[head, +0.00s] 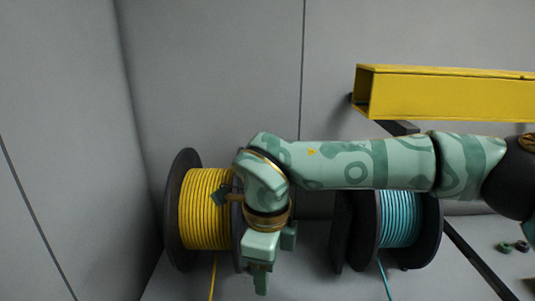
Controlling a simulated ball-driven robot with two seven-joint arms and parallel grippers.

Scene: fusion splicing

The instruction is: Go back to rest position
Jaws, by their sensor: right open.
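My right gripper (259,282) is at the lower middle of the head view, at the end of my pale green right arm, which comes in from the right. It points down and is open, and I see nothing between its fingers. It hangs just right of the yellow cable spool (204,212) and overlaps that spool's right edge in the picture. Whether they touch cannot be told. My left gripper is not in view.
A teal cable spool (399,219) with black flanges stands right of the gripper, behind my arm. A yellow beam (445,93) juts in at the upper right. Small dark green pieces (504,247) lie at the far right. Grey walls close off the back and left.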

